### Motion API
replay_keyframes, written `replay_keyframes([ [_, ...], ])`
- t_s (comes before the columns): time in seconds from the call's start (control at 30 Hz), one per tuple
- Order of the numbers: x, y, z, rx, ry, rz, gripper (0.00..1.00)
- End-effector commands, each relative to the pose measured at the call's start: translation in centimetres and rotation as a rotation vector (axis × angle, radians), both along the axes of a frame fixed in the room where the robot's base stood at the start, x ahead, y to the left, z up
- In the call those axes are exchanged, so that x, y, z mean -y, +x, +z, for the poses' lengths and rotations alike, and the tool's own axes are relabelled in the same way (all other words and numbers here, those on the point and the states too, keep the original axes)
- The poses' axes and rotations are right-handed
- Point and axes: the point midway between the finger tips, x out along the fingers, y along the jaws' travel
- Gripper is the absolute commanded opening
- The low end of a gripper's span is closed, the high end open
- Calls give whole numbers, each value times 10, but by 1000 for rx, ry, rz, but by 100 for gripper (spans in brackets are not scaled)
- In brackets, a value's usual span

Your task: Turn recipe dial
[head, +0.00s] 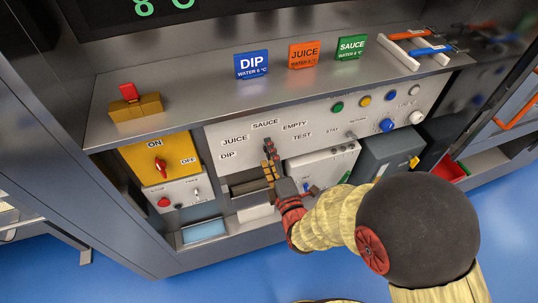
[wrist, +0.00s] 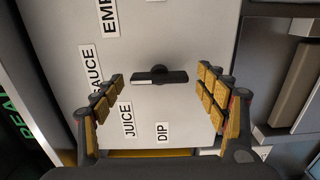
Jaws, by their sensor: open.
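The recipe dial (wrist: 160,77) is a black bar knob on a pale panel, between my fingers in the wrist view. A white mark on its left half points roughly toward the SAUCE label (wrist: 97,65). JUICE (wrist: 127,118) and DIP (wrist: 162,132) are below it, and EMPTY (wrist: 110,18) is above, partly cut off. My gripper (wrist: 161,88) is open, its gold-padded fingers on either side of the dial with visible gaps. In the head view my gripper (head: 269,164) is in front of the panel and hides the dial.
A yellow ON/OFF panel (head: 159,159) with a red switch is left of the dial panel (head: 225,140). Buttons and knobs (head: 387,125) sit at its right. A grey box (head: 390,150) stands lower right. Above, a metal shelf holds DIP (head: 252,65), JUICE and SAUCE signs.

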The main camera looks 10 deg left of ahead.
Motion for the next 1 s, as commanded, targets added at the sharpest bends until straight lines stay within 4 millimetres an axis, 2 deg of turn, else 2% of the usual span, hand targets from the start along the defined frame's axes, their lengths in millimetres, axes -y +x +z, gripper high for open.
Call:
replay_keyframes([
  [0.23,1,-1,0,1,1,-1,73],
  [0.37,5,-9,1,0,0,0,73],
  [0.8,48,-79,0,0,0,1,73],
  [1.0,60,-98,0,1,1,0,73],
])
